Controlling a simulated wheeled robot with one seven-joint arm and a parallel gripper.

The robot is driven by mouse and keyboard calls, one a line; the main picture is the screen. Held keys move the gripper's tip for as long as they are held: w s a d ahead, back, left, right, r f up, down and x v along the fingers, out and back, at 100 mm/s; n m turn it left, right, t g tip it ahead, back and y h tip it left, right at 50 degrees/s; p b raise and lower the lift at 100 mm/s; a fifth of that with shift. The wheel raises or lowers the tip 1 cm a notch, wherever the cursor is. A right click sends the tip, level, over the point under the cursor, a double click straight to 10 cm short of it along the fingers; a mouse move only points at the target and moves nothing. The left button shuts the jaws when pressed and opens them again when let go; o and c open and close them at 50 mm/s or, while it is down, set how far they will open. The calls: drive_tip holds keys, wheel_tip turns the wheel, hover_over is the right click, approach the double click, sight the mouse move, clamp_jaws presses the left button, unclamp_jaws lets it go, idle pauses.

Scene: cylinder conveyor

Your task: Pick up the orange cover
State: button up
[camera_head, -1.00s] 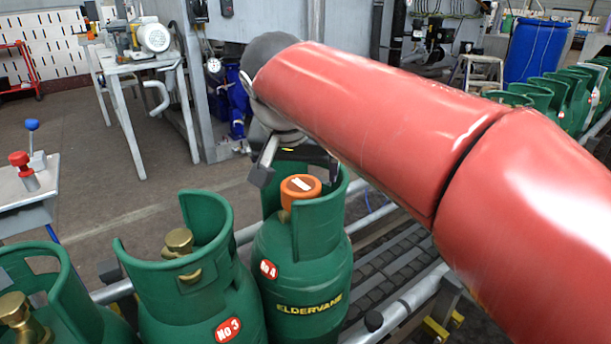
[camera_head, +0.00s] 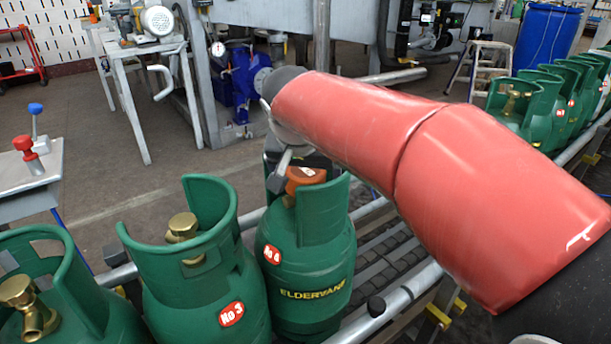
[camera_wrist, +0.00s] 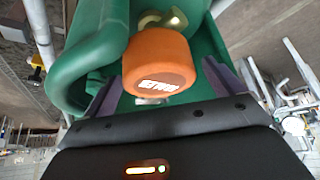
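The orange cover (camera_head: 305,180) sits on the valve of the green cylinder marked No 4 (camera_head: 305,262), inside its collar. In the wrist view the orange cover (camera_wrist: 158,65) has a white label and a brass valve part (camera_wrist: 165,20) shows behind it. My gripper (camera_head: 292,172) is down at the collar, partly hidden by my arm. In the wrist view my gripper's fingers (camera_wrist: 160,88) stand apart, one on each side of the cover. Gaps show between the fingers and the cover.
Cylinder No 3 (camera_head: 205,275) and another green cylinder (camera_head: 60,310) stand to the left, with bare brass valves. The green collar (camera_wrist: 85,65) rises close beside the fingers. More cylinders (camera_head: 515,105) stand at the right. A table with red and blue knobs (camera_head: 35,190) is at left.

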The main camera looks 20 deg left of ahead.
drive_tip(key=c, duration=0.9)
